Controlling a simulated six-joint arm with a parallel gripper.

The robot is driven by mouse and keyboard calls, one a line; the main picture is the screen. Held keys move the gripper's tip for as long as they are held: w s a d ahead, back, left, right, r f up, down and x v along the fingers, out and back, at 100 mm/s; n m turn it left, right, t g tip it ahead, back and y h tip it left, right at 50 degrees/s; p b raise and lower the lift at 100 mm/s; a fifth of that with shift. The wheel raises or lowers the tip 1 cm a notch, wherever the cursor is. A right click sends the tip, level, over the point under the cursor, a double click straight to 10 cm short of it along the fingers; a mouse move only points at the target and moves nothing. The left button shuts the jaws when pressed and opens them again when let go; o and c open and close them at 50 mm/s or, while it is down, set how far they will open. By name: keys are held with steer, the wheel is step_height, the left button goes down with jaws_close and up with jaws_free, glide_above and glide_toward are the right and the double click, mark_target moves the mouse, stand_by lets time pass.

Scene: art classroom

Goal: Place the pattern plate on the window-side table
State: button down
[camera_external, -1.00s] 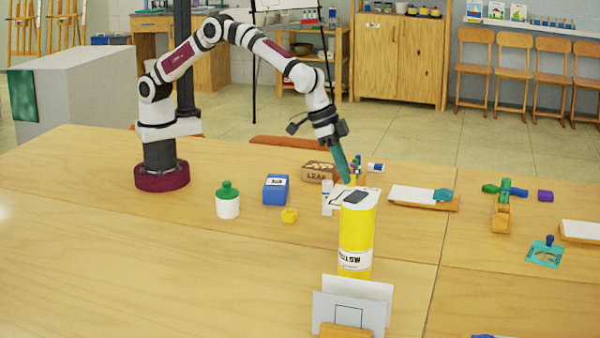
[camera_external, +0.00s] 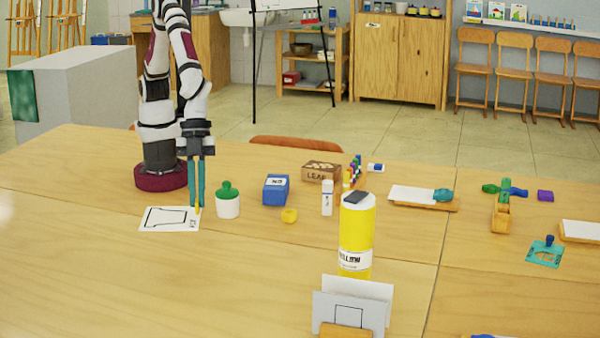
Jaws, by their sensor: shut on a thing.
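A thin white plate (camera_external: 168,218) with a black outline pattern, taken as the pattern plate, lies level left of centre, in front of my base. My gripper (camera_external: 197,203) points straight down at its right edge, its teal fingers shut on a small yellow part there. I cannot tell whether the plate touches the wood or hovers just above it. Wooden tables (camera_external: 120,270) are pushed together with seams between them; which one is window-side does not show. A teal cut-out plate (camera_external: 545,253) with a blue knob lies at the right.
Right of my gripper stand a green-lidded white jar (camera_external: 228,204), a blue box (camera_external: 276,190), a yellow ring (camera_external: 289,215) and a white bottle (camera_external: 327,198). A tall yellow bottle (camera_external: 356,235) and a card holder (camera_external: 346,331) stand nearer. The left front wood is clear.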

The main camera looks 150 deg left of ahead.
steer(key=w+a+f, duration=0.1)
steer(key=a+f, duration=0.1)
steer(key=a, duration=0.1)
steer(key=w+a+f, duration=0.1)
steer(key=a+f, duration=0.1)
steer(key=a, duration=0.2)
steer(key=w+a+f, duration=0.2)
steer(key=a+f, duration=0.1)
steer(key=shift+w+a, duration=0.1)
steer(key=shift+a, duration=0.25)
step_height(320, 180, down, 4)
steer(key=shift+a, duration=0.15)
steer(key=shift+f, duration=0.15)
steer(key=c, duration=1)
jaws_free()
